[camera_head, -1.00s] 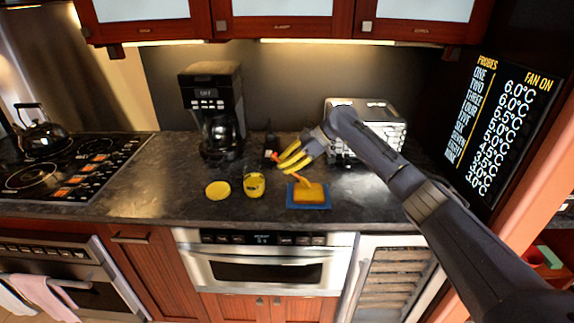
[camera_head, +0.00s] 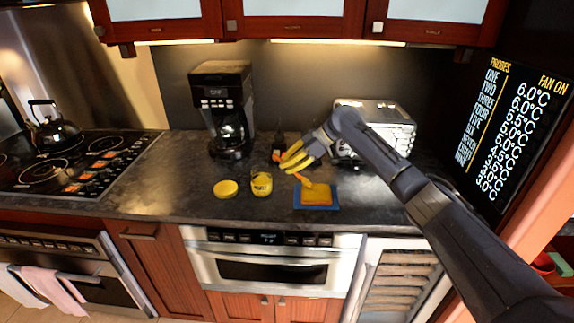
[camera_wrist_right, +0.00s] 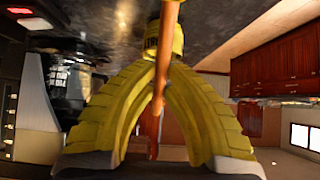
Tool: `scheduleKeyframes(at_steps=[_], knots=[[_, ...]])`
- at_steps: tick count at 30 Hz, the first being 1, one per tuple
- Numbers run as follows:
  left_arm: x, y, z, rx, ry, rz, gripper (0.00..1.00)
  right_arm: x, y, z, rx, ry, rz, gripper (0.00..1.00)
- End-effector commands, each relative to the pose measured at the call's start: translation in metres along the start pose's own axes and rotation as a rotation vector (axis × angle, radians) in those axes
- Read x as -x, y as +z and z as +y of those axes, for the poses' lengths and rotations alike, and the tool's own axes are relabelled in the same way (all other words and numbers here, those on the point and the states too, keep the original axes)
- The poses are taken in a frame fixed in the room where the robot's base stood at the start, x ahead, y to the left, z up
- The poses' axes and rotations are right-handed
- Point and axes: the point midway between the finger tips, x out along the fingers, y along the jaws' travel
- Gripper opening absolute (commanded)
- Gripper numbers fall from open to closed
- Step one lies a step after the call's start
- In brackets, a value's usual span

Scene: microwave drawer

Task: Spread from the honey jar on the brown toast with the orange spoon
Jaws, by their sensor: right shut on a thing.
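My right gripper (camera_head: 288,162) is above the counter, its yellow fingers shut on the orange spoon (camera_head: 303,178). The spoon slants down so that its lower end meets the top of the toast (camera_head: 317,196); whether it touches cannot be told. The toast is yellow-brown and lies on a blue board (camera_head: 298,203). The honey jar (camera_head: 261,186) stands open to the left of the toast, with its yellow lid (camera_head: 225,188) flat beside it. In the right wrist view the spoon handle (camera_wrist_right: 166,60) runs between the fingers, with a yellow jar (camera_wrist_right: 152,40) behind it. My left gripper is not in view.
A black coffee maker (camera_head: 222,110) stands behind the lid and jar. A toaster (camera_head: 400,130) is behind my right arm. A cooktop with a kettle (camera_head: 55,128) is at the left. The front counter between cooktop and lid is clear.

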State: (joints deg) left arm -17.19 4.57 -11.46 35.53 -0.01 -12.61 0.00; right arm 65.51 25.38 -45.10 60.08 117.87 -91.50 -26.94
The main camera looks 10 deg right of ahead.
Motion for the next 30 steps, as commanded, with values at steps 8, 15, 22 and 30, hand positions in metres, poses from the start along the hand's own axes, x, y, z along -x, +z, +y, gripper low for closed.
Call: scheduleKeyframes(at_steps=[8,15,22,30], knots=[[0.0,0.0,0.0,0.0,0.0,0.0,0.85,0.007,0.008,0.0,0.001,0.0,-0.001,0.0],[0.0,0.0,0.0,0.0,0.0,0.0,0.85,0.014,0.016,0.0,-0.001,0.001,-0.002,0.0],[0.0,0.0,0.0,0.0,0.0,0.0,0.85,0.018,0.021,0.0,-0.001,0.0,-0.002,0.0],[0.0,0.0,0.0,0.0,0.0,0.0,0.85,0.018,0.022,0.0,-0.002,0.0,-0.004,0.0]])
